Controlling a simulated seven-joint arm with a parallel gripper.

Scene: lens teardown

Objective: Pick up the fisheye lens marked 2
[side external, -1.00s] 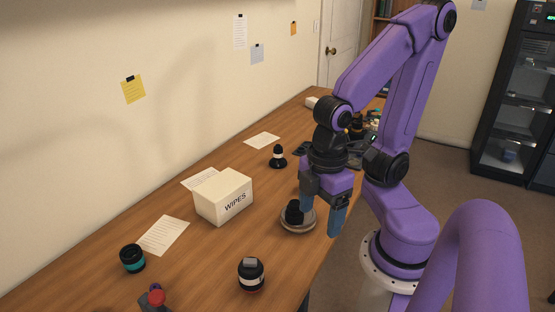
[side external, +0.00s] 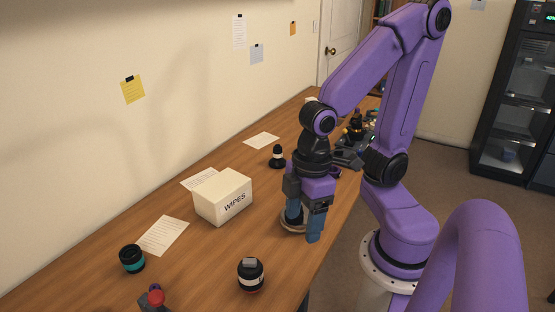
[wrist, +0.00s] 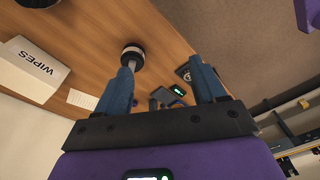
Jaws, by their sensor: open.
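No mark 2 is readable on any lens in either view. In the wrist view a black round lens with a pale rim (wrist: 132,50) lies by the left fingertip of my gripper (wrist: 162,65); nothing is between the fingers. Other lenses stand on the table: a black one with a white band (side external: 250,276), a teal-banded one (side external: 132,259), and a small one with a flared base (side external: 278,158).
A white WIPES box (side external: 223,197) stands left of my gripper; it also shows in the wrist view (wrist: 28,68). Papers (side external: 163,235) lie along the wall side. A red-topped item (side external: 156,298) is at the near edge. Dark equipment (side external: 350,155) sits farther back.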

